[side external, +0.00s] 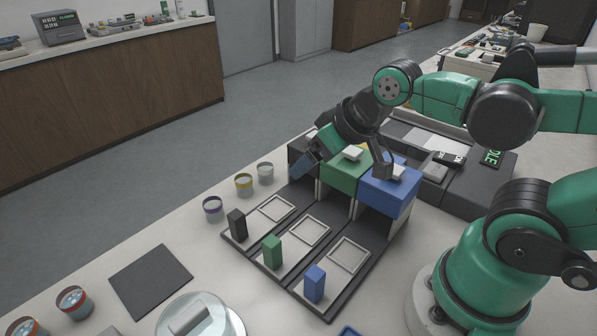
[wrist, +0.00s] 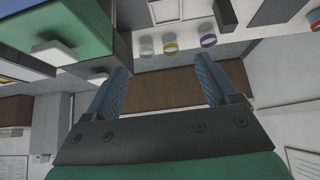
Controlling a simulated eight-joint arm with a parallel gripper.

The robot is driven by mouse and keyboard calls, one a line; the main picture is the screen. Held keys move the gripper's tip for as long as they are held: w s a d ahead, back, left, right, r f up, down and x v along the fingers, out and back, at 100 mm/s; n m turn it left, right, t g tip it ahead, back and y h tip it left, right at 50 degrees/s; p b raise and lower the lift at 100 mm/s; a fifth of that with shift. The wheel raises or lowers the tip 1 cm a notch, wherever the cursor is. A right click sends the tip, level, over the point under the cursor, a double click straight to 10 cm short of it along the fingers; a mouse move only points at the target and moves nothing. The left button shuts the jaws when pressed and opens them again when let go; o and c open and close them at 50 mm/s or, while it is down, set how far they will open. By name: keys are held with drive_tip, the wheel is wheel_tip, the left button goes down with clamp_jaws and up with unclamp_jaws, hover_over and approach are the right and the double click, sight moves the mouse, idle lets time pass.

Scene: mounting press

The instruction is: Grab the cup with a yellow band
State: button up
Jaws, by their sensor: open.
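The cup with a yellow band (side external: 244,184) stands upright on the table, in the middle of a row of three cups. It also shows in the wrist view (wrist: 170,46), beyond my fingertips. My gripper (side external: 303,164) is in the air by the dark block of the press, to the right of the cup and apart from it. In the wrist view my gripper (wrist: 162,66) has its two blue fingers wide apart with nothing between them. In the side view the press blocks and arm partly hide the fingers.
A purple-banded cup (side external: 213,209) and a pale-banded cup (side external: 265,172) flank it closely. The green press block (side external: 345,173) and blue press block (side external: 390,190) stand to the right. A black block (side external: 237,225) stands in front. Bare table lies left of the cups.

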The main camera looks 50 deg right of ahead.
drive_tip(key=shift+w, duration=0.1)
drive_tip(key=w+a+f+m+g+h, duration=0.1)
drive_tip(key=w+a+m+g+h, duration=0.1)
drive_tip(key=w+m+h, duration=0.3)
drive_tip(key=w+a+m+g+h, duration=0.1)
drive_tip(key=w+a+h, duration=0.15)
drive_tip(key=w, duration=0.35)
drive_tip(key=a+f+m+h, duration=0.1)
drive_tip(key=a+f+m, duration=0.1)
drive_tip(key=w+a+f+m+h, duration=0.1)
drive_tip(key=a+f+m+h, duration=0.1)
drive_tip(key=a+m, duration=0.1)
drive_tip(key=a+f+m+h, duration=0.2)
drive_tip(key=a, duration=0.1)
drive_tip(key=shift+w+f+m+t, duration=0.3)
drive_tip(key=shift+w+f+m, duration=0.1)
approach(247, 176)
drive_tip(key=shift+f+x, duration=0.25)
drive_tip(key=shift+x, duration=0.95)
drive_tip(key=x, duration=0.5)
drive_tip(key=shift+w+d+r, duration=0.1)
drive_tip(key=shift+r, duration=0.05)
